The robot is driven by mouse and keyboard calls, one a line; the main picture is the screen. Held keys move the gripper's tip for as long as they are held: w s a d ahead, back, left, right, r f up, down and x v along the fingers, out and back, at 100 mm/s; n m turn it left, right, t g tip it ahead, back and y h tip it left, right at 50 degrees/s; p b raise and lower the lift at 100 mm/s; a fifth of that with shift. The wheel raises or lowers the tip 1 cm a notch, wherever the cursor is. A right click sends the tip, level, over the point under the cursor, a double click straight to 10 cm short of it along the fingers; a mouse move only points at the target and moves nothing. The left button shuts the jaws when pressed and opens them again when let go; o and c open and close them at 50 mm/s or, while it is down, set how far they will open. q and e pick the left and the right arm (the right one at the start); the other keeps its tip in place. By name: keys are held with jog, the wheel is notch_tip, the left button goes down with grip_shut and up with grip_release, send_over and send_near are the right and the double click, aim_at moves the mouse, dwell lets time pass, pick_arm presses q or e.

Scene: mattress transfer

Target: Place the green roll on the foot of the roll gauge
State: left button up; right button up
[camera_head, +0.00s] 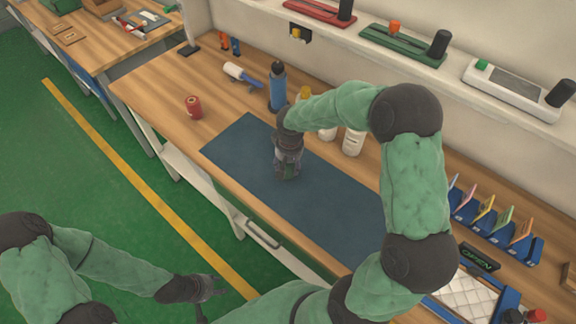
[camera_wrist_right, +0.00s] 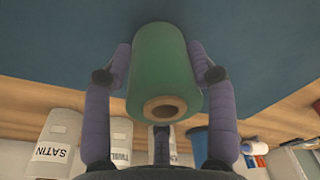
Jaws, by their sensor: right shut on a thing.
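My right gripper (camera_head: 288,174) is over the dark blue mat on the workbench. In the right wrist view it is shut on the green roll (camera_wrist_right: 160,68), its two purple fingers on either side. The roll has a brown core (camera_wrist_right: 165,108) at its near end. In the head view the roll is mostly hidden by the gripper. My left gripper (camera_head: 212,287) is away from the bench over the green floor; its fingers are too small to read. A small upright stand with a dark foot (camera_head: 188,50) is at the bench's far left; I cannot tell whether it is the roll gauge.
The blue mat (camera_head: 235,145) is otherwise bare. A red roll (camera_head: 193,107), a blue bottle (camera_head: 278,88) and white labelled containers (camera_head: 353,142) stand around it. A blue rack of coloured cards (camera_head: 495,222) is on the right. A shelf (camera_head: 440,80) with devices runs behind.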

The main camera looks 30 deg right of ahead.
jog(key=shift+f, duration=0.3)
jog(key=shift+f, duration=0.15)
jog(key=o, duration=1.5)
jog(key=shift+o, duration=0.2)
